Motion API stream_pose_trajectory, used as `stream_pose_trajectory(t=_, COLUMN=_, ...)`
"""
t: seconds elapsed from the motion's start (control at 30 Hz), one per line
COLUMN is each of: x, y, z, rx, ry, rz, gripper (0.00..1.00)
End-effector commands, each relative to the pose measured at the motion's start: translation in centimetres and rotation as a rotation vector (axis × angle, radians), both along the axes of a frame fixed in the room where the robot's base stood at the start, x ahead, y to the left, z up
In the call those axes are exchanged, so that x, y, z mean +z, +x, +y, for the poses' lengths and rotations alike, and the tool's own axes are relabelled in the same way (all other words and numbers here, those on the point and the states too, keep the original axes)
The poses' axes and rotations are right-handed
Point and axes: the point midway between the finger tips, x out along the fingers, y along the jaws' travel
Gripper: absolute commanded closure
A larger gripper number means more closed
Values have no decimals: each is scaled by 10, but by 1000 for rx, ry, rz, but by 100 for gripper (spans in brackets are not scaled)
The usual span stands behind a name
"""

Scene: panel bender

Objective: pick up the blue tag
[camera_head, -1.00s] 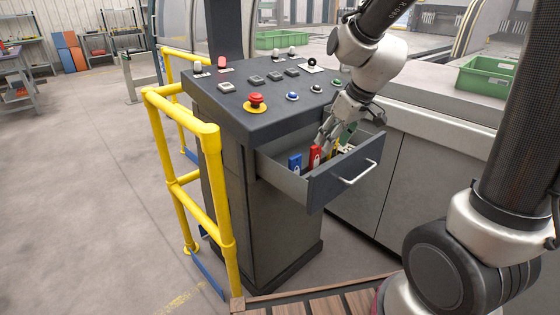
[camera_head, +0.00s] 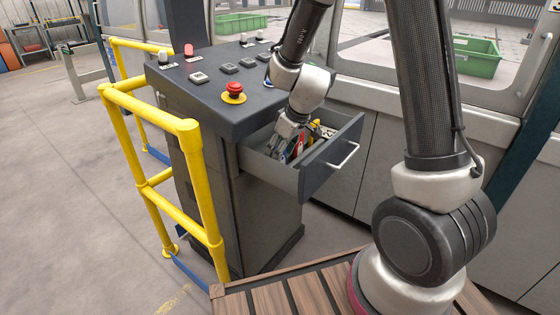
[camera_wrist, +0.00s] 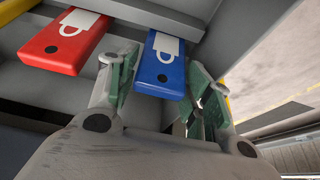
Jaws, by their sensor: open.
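The blue tag (camera_wrist: 164,62), a flat padlock-marked piece, shows in the wrist view between my gripper's two fingers. My gripper (camera_wrist: 163,90) is open, with one green-padded finger on each side of the tag's near end. I cannot tell whether either finger touches it. The red tag (camera_wrist: 64,45) stands to the left, outside the fingers. In the head view, my gripper (camera_head: 285,141) reaches down into the open drawer (camera_head: 328,163) and mostly hides the blue tag.
The drawer juts from the grey control console (camera_head: 215,112), whose top bears a red stop button (camera_head: 234,89) and several other buttons. Yellow tags (camera_head: 316,128) lie farther right in the drawer. A yellow railing (camera_head: 150,112) stands to the left.

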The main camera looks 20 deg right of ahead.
Motion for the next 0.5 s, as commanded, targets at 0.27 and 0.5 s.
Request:
stream_pose_trajectory(t=0.27, x=-3, y=1, z=1, rx=0, ry=0, rz=0, gripper=52)
stream_pose_trajectory(t=0.5, x=-3, y=1, z=1, rx=0, ry=0, rz=0, gripper=80)
